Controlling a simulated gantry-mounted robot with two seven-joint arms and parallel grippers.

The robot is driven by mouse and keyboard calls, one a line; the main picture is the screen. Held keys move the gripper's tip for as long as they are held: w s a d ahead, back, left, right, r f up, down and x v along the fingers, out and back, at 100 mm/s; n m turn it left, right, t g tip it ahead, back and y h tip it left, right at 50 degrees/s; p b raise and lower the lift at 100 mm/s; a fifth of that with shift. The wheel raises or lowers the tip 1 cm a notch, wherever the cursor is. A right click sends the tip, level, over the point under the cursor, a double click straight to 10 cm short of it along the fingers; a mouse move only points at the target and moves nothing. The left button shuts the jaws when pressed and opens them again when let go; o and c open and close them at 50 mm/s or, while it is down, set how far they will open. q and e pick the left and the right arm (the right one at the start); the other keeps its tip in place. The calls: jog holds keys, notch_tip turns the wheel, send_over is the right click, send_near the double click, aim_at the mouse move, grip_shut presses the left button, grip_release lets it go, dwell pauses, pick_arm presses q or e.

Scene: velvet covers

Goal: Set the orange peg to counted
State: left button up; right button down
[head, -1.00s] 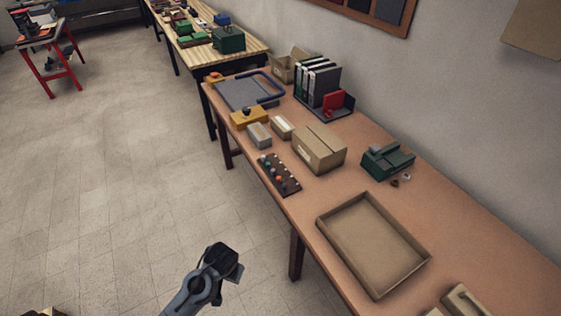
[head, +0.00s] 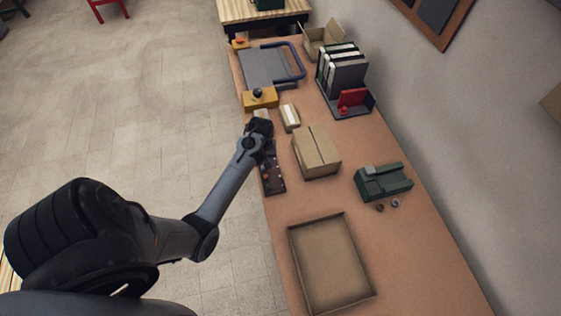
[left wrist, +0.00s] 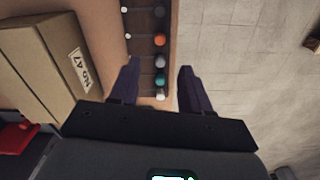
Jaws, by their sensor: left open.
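The orange peg (left wrist: 160,40) stands in a dark brown peg board (left wrist: 145,20), in a column along the board's right side in the left wrist view. Dark, grey, teal and white pegs share that column. Small white marks run along the board's left side. The board (head: 272,186) also shows in the head view at the table's left edge, partly hidden by my arm. My left gripper (left wrist: 158,72) is open and empty, its fingers on either side of the column around the grey and teal pegs; the orange peg is just beyond the fingertips. My right gripper is out of view.
A closed cardboard box (head: 316,152) stands right of the board. A shallow tray (head: 290,262) lies in front. A yellow box with a black knob (head: 258,98) and a small carton (head: 289,117) stand behind. A green device (head: 383,181) is at the right.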

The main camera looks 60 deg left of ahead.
aim_at(265, 176)
pick_arm(q)
notch_tip(265, 176, down, 11)
jog(key=shift+r+b, duration=0.1)
jog(key=shift+b, duration=0.3)
dwell(0.4)
grip_shut()
